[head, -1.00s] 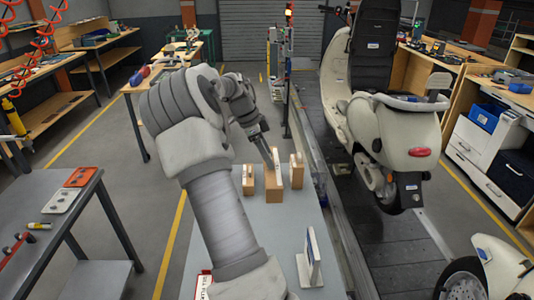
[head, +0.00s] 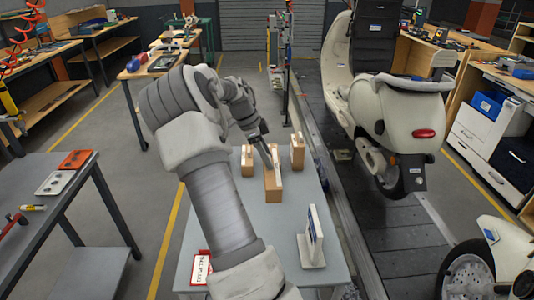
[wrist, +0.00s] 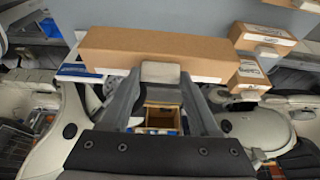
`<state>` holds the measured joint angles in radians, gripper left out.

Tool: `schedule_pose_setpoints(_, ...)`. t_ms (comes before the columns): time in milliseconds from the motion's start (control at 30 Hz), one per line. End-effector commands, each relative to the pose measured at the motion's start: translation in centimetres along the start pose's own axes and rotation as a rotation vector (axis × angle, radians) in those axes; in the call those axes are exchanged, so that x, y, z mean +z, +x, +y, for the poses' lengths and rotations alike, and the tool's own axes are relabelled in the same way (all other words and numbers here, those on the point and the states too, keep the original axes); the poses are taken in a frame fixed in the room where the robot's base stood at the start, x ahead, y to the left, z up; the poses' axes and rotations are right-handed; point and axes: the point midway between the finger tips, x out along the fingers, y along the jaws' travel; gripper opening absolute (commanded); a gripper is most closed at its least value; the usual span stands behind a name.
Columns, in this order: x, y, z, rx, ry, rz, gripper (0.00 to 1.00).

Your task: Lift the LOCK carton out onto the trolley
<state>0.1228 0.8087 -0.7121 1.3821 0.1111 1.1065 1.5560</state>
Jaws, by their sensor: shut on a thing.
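My gripper (head: 270,157) is shut on the top of a tall brown carton (head: 273,188), the middle one of three in the head view. In the wrist view the held carton (wrist: 150,50) spans the top, with my gripper (wrist: 160,74) against its edge. The other cartons stand at its left (head: 247,161) and right (head: 298,152), farther back, on a grey-topped table (head: 255,225). No carton lettering is legible, so I cannot tell which one is LOCK. I cannot tell whether the held carton touches the tabletop, or which surface is the trolley.
A white upright plate (head: 313,238) stands on the table's near right part. A red-and-white card (head: 201,268) lies at its near left corner. A scooter (head: 395,130) stands beyond a rail on the right. Another grey table (head: 40,220) is on the left, across clear floor.

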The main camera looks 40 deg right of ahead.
Motion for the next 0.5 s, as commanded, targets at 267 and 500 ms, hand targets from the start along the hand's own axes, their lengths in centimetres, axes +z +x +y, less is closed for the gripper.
schedule_pose_setpoints(267,1.2,3.0,0.0,0.000,0.000,0.000,0.00)
schedule_pose_setpoints(500,2.1,5.2,0.0,0.000,0.000,0.000,0.00)
